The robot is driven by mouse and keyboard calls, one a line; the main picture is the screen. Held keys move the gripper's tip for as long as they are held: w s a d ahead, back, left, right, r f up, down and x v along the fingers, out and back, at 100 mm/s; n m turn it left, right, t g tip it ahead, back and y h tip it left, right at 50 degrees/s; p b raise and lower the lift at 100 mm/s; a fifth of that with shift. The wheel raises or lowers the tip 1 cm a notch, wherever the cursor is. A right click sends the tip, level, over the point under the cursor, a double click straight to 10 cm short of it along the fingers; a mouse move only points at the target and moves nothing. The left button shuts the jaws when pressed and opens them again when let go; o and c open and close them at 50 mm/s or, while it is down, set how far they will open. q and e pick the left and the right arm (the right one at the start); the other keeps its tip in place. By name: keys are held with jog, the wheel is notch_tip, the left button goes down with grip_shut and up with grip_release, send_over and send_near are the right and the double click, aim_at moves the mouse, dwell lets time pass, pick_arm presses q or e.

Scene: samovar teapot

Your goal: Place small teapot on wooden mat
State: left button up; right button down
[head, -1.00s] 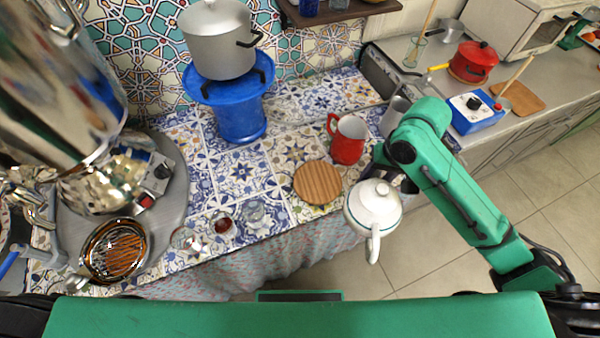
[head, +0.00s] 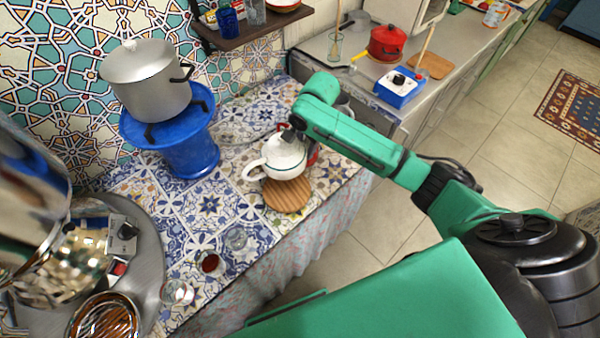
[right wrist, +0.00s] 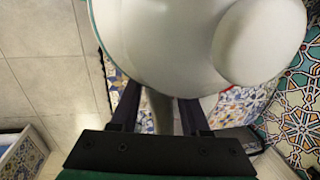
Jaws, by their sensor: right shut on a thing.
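The small white teapot (head: 284,160) is upright, with its handle pointing left in the head view. My right gripper (head: 293,133) is shut on it from the far right side. The teapot also fills the top of the right wrist view (right wrist: 160,45), with the gripper fingers (right wrist: 158,110) below it. The round wooden mat (head: 287,197) lies on the tiled counter. The teapot overlaps the mat's far edge in the head view and seems to hang above it; the exact gap cannot be told. My left gripper is out of view.
A red mug (head: 313,153) is mostly hidden behind the teapot and my arm. A blue stand (head: 185,150) with a grey pot (head: 146,82) stands left. Small glasses (head: 236,238) and a large samovar (head: 30,200) are at lower left.

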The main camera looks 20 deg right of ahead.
aim_at(303, 176)
notch_tip(303, 176, down, 12)
jog(key=shift+w+f, duration=0.1)
jog(key=shift+c, duration=1.9)
grip_release()
jog(key=shift+d, duration=0.1)
notch_tip(303, 176, up, 12)
jog(key=s, duration=0.2)
jog(key=shift+d, duration=0.4)
jog(key=shift+s+f, duration=0.1)
jog(key=shift+s, duration=0.05)
